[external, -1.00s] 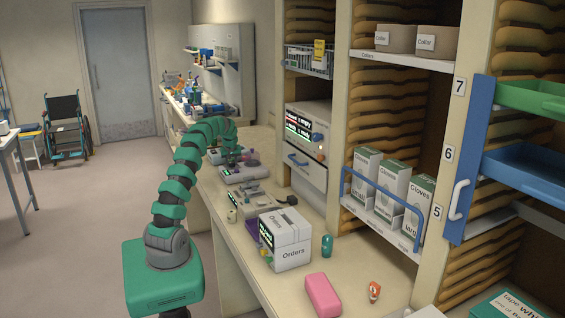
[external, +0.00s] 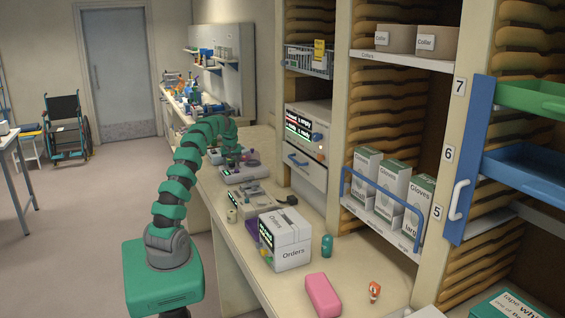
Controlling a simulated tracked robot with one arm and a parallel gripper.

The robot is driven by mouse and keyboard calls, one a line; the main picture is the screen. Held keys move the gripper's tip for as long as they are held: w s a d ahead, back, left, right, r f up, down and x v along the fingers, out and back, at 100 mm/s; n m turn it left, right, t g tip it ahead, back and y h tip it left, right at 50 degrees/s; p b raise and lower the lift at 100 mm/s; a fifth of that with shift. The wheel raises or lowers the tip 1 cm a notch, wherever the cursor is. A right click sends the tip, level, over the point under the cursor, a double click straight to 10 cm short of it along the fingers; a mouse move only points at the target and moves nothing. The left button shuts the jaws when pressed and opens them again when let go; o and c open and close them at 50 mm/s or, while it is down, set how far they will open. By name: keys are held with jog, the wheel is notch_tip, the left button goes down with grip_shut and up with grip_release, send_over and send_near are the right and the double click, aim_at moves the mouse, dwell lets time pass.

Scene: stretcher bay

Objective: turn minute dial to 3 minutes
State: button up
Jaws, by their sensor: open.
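My green segmented arm curves over the counter. My gripper (external: 231,161) is at its far end, small and low over a grey device (external: 242,175) with a small lit display. The gripper is open. I cannot tell whether it touches anything on that device. The minute dial cannot be made out for sure; the arm's end hides part of the counter there. A white panel unit (external: 306,131) with lit displays and a small knob stands in the shelving to the right, apart from the gripper.
Shelves with glove boxes (external: 391,188) rise at the right.

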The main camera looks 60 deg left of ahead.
jog(key=v, duration=1.3)
jog(key=w+d+r+m+t, duration=0.2)
jog(key=w+d+r+m, duration=0.15)
jog(key=d+r, duration=0.45)
jog(key=w+d+r+m+t, duration=0.25)
jog(key=w+d+r, duration=0.35)
jog(key=d, duration=0.4)
jog(key=w+d+r+m+t, duration=0.2)
jog(key=w+d+r, duration=0.1)
jog(key=d+r, duration=0.6)
jog(key=s+d+r+m+t+h, duration=0.1)
jog(key=s+d+r, duration=0.3)
jog(key=d, duration=0.5)
jog(key=s+d+r+m+t+h, duration=0.2)
jog(key=s+d+r+m+t, duration=0.1)
jog(key=d+r, duration=0.5)
jog(key=s+d+r+m+t+h, duration=0.1)
jog(key=s+d+r+m+t, duration=0.2)
jog(key=d+r, duration=0.3)
jog(key=s+d, duration=0.1)
jog(key=d, duration=0.4)
jog(key=shift+s+d+m, duration=0.35)
jog(key=shift+s+m, duration=0.05)
jog(key=shift+f+t, duration=0.1)
jog(key=shift+t, duration=0.15)
